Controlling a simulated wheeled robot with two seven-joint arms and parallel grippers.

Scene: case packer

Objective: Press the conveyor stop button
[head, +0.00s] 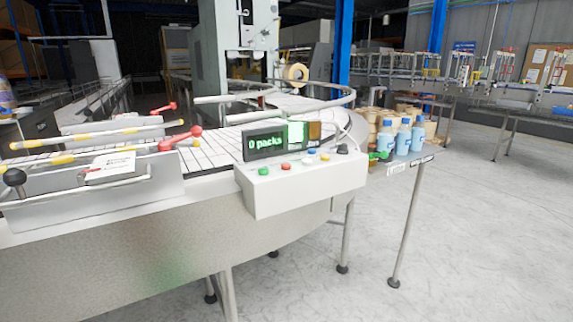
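A white control box (300,185) is fixed to the front side of the conveyor (60,170). A row of small controls sits on its sloped top. From left to right I see a green button (263,171), a red button (285,166), a blue button (312,151), a yellow button (325,157) and a black knob (342,149). No label marking the stop button is readable. Neither of my grippers is in view.
Red-handled levers (182,143) and a black knob (14,177) stand on the conveyor at left. A small side table (400,160) with blue-labelled bottles (402,138) stands right of the box. The grey floor (480,230) at right is clear.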

